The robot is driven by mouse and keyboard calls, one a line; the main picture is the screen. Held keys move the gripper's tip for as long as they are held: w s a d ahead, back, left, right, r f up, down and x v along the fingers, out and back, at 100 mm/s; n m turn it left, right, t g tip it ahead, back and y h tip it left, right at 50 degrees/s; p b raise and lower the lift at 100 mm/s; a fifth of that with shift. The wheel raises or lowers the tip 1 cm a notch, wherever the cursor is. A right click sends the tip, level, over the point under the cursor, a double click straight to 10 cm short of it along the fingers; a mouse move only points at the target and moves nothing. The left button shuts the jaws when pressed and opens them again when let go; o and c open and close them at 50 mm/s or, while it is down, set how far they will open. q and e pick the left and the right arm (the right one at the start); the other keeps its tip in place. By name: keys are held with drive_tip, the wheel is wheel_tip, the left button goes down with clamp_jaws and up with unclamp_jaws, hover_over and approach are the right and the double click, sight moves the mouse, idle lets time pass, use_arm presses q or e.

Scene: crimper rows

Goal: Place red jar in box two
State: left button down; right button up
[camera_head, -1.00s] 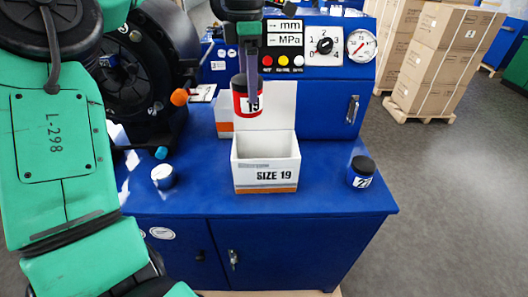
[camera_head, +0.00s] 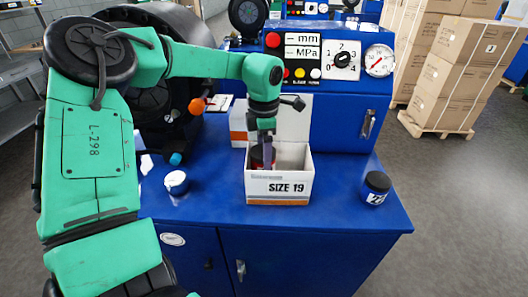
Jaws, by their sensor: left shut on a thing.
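The red jar (camera_head: 257,157) with a dark lid is partly inside the open white box marked SIZE 19 (camera_head: 279,188) on the blue bench. The box's front wall hides its lower part, so I cannot tell whether it touches the box floor. My left gripper (camera_head: 266,157) reaches down into the box from above and is shut on the jar. A second white box (camera_head: 238,124) with an orange band stands behind and to the left, partly hidden. My right gripper is not in view.
A white-topped jar (camera_head: 176,182) stands to the left. A blue machine with a gauge (camera_head: 379,61) rises behind. The bench (camera_head: 336,200) is clear between box and blue jar.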

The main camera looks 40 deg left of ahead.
use_arm(q)
drive_tip(key=shift+f, duration=0.15)
drive_tip(key=shift+f+b, duration=0.4)
drive_tip(key=shift+b, duration=0.15)
unclamp_jaws()
drive_tip(key=shift+s+r, duration=0.1)
drive_tip(key=shift+r, duration=0.2)
drive_tip(key=shift+r+p, duration=0.55)
drive_tip(key=shift+p, duration=0.2)
wheel_tip(320, 180, up, 12)
drive_tip(key=b, duration=0.1)
drive_tip(key=shift+f, duration=0.15)
